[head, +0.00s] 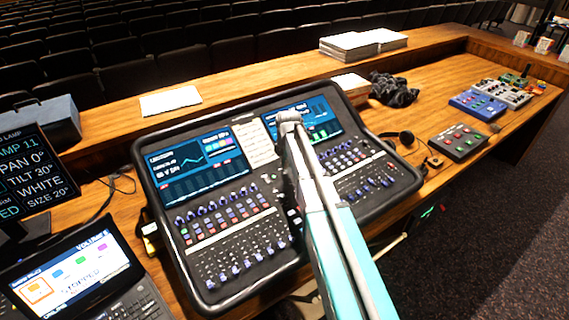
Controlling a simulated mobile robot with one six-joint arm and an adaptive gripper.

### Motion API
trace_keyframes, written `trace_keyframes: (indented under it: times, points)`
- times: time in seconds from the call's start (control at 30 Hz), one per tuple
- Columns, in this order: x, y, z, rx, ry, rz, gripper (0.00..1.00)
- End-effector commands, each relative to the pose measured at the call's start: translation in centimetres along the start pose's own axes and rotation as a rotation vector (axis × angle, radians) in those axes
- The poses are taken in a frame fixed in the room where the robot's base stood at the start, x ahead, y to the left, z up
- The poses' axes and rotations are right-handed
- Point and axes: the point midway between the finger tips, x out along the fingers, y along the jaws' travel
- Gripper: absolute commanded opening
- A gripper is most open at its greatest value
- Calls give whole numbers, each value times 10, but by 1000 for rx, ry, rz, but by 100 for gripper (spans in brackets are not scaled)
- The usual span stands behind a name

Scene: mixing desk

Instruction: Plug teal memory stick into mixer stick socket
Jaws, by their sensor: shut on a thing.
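The mixer (232,230) is a large black desk with two lit screens, knobs and fader rows, lying tilted on the wooden desk. The teal memory stick and the stick socket cannot be made out. The part of the mixer behind the arm is hidden.
A laptop (72,275) and a dark lamp-readout screen (35,175) stand at left. Coloured pedal boxes (478,104), a grey box with buttons (458,143), headphones (406,138) and black cloth (392,90) lie right. Papers (170,100) lie on the back ledge.

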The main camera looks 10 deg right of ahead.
Motion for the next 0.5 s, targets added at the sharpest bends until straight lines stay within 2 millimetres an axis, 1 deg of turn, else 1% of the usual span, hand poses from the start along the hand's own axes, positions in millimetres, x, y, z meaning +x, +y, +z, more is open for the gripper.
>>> trace_keyframes:
  times: [0.27, 0.5]
  points:
    - [0, 0, 0, 0, 0, 0, 0]
    - [8, 0, 0, 0, 0, 0, 0]
